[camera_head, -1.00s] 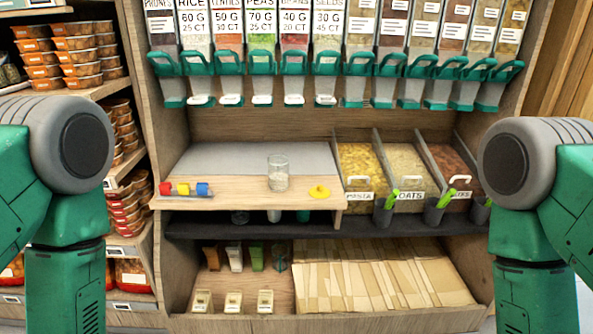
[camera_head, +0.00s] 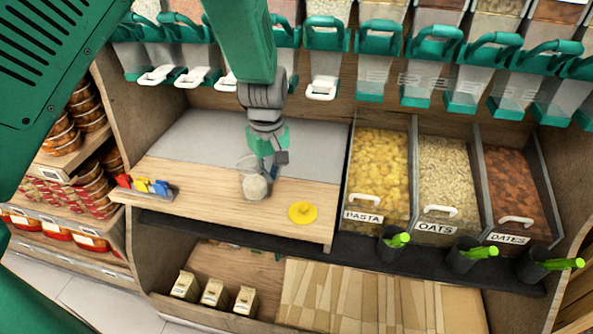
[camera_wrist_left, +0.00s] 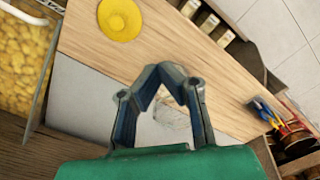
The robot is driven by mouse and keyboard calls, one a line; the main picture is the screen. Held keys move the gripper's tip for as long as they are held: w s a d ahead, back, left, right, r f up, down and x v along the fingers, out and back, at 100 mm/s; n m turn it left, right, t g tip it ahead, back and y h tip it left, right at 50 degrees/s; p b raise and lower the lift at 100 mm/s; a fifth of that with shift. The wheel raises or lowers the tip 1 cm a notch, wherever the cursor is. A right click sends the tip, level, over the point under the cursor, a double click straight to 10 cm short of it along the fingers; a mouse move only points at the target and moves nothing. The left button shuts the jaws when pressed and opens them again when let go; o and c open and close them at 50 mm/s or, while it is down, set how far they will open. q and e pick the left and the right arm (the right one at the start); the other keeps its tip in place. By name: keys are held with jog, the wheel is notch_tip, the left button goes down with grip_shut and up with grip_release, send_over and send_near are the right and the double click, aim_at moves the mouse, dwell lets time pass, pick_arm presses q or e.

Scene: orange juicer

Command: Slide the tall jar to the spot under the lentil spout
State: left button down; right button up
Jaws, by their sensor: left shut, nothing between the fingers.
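The tall jar (camera_head: 254,184) is clear glass with pale contents low in it. It stands upright on the wooden counter, near the edge of the grey panel. My left gripper (camera_head: 270,160) is at the jar's upper right side, shut and empty; whether it touches the glass is unclear. In the left wrist view my fingers (camera_wrist_left: 168,72) meet at the tips, with the jar (camera_wrist_left: 173,115) partly seen behind and between them. The lentil spout (camera_head: 193,77) with a white lever is up and left of the jar; its label is out of view now. My right gripper is not in view.
A yellow disc (camera_head: 302,213) lies right of the jar. A small rack with coloured items (camera_head: 146,186) stands at the counter's left edge. A pasta bin (camera_head: 378,170) stands to the right. The grey panel (camera_head: 205,138) is clear left of the jar.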

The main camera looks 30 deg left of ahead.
aim_at(257, 183)
pick_arm(q)
jog(key=f, duration=0.2)
jog(key=a+f, duration=0.1)
jog(key=f, duration=0.2)
jog(key=shift+s+b, duration=0.1)
jog(key=shift+b, duration=0.3)
jog(key=f, duration=0.5)
jog(key=shift+d+f+b, duration=0.2)
jog(key=shift+b, duration=0.2)
jog(key=shift+w+a+r, duration=0.25)
jog(key=shift+w+a, duration=0.8)
jog(key=shift+a, duration=0.3)
jog(key=shift+a+f, duration=0.1)
jog(key=shift+a, duration=0.45)
jog(key=shift+w+a, duration=0.15)
jog(key=shift+w, duration=0.1)
jog(key=shift+w+a, duration=0.75)
jog(key=shift+a, duration=0.5)
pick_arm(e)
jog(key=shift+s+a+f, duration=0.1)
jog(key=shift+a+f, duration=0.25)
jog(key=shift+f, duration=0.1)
